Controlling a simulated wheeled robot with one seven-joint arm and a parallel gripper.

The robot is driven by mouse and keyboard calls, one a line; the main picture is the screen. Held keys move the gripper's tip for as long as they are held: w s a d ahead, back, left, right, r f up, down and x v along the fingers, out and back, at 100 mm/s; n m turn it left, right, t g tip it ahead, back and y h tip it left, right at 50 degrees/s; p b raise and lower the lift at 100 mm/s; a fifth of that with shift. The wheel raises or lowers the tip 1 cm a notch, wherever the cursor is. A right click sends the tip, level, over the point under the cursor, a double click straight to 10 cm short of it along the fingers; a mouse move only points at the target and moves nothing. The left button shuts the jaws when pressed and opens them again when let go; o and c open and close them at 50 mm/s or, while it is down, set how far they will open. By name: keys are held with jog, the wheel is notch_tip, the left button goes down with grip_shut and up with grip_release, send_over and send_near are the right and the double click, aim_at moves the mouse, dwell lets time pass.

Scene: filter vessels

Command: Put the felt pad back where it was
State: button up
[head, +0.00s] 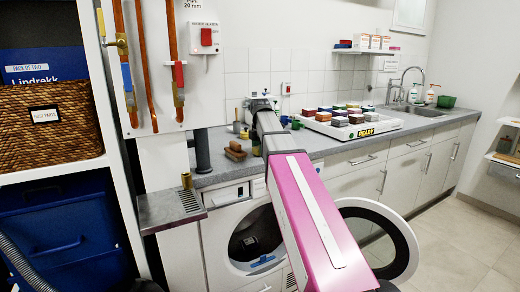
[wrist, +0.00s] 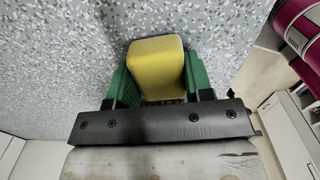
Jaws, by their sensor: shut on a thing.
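My gripper (wrist: 155,70) has green fingers and is shut on a yellow block with rounded edges in the wrist view (wrist: 158,68). The block looks soft and may be the felt pad. It is over the speckled grey counter; I cannot tell whether it touches the surface. In the head view my arm reaches over the counter (head: 345,152), and its end largely hides the grip. A white tray (head: 392,125) labelled READY holds several pads with differently coloured tops, to the right of the arm.
Brown blocks (head: 235,152) lie on the counter left of my arm. The washer door (head: 405,240) stands open below. A sink (head: 415,110) with a tap is at the back right. A dark post (head: 202,150) stands at the counter's left end.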

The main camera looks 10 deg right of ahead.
jog(key=shift+f, duration=0.1)
jog(key=o, duration=0.9)
jog(key=r, duration=1)
jog(key=shift+s+a+r, duration=0.2)
jog(key=shift+a+r, duration=0.1)
jog(key=shift+r, duration=0.1)
